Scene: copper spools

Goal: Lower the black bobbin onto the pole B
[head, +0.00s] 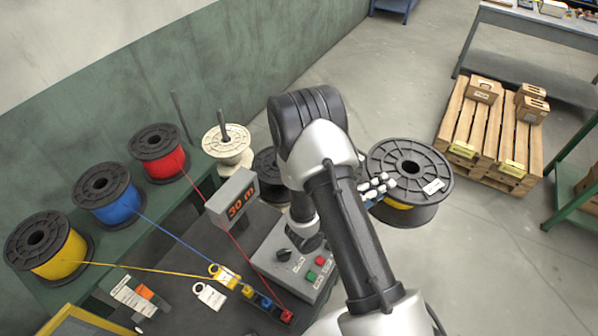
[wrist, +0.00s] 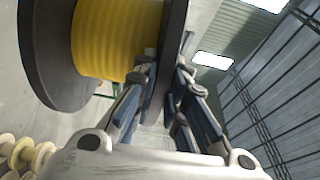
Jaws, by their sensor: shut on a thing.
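A bobbin with black flanges and yellow wire (head: 408,168) hangs at the right of my arm in the head view, well above the floor. Its white label faces up. In the wrist view the bobbin (wrist: 105,45) fills the upper left. My gripper (wrist: 168,78) is shut on the rim of one black flange, a finger on each side. In the head view the gripper (head: 376,188) is at the bobbin's left edge, partly hidden by my arm. A bare thin pole (head: 181,118) and a pole (head: 223,122) through a cream spool stand at the left. No letter B is readable.
Yellow (head: 48,250), blue (head: 108,195) and red (head: 160,152) spools line the green bench. A cream spool (head: 228,156) and a dark spool (head: 267,163), partly hidden by my arm, are beside them. A control box (head: 290,262) and display (head: 232,205) stand nearer. A pallet (head: 492,135) is right.

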